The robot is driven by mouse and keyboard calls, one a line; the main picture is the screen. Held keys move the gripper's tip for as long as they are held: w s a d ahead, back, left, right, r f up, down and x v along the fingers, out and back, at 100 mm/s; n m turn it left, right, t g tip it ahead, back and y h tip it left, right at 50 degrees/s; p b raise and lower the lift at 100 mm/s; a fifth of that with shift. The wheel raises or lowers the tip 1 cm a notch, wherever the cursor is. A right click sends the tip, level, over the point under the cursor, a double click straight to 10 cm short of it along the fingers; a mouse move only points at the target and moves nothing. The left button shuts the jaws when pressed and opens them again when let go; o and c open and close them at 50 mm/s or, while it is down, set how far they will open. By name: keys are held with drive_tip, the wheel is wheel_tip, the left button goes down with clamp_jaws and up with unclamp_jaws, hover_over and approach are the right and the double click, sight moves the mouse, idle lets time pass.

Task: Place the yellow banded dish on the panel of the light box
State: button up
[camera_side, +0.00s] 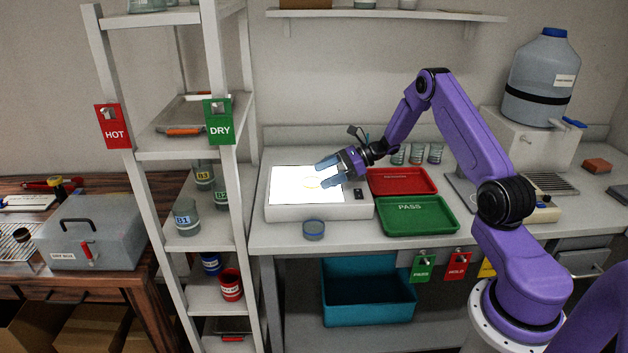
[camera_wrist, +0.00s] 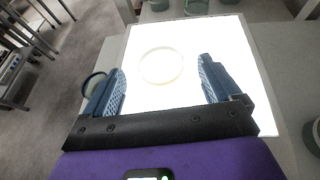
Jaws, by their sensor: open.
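The light box (camera_side: 318,211) stands on the bench with its panel (camera_side: 292,184) lit bright white. A clear dish with a yellow band (camera_side: 312,184) rests on the panel; in the wrist view this dish (camera_wrist: 161,67) shows as a pale yellow ring, washed out by the light. My gripper (camera_side: 326,173) is above the panel close to the dish. In the wrist view its two blue fingers (camera_wrist: 162,82) are spread wide, with the dish seen ahead between them and not held. A blue banded dish (camera_side: 314,229) sits on the bench in front of the light box.
A green PASS tray (camera_side: 418,228) and a red tray (camera_side: 402,171) lie right of the light box. Several glass beakers (camera_side: 417,154) stand behind them.

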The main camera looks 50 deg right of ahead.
drive_tip(key=v, duration=0.6)
drive_tip(key=shift+s+d+r, duration=0.1)
drive_tip(key=shift+d, duration=0.05)
drive_tip(key=s+a+r+n+g+h, duration=0.1)
drive_tip(key=s+a+r+n+g, duration=0.2)
drive_tip(key=s+a+n+g, duration=0.65)
drive_tip(key=s+a+r+n+g+h, duration=0.15)
drive_tip(key=s+a+r+n, duration=0.35)
drive_tip(key=a, duration=1)
drive_tip(key=s+a+r+n+t+h, duration=0.1)
drive_tip(key=s+n+h, duration=0.7)
drive_tip(key=s+n, duration=1.4)
drive_tip(key=shift+a+r+n+t, duration=0.15)
drive_tip(key=shift+a+n+t, duration=0.4)
drive_tip(key=shift+n+t, duration=0.4)
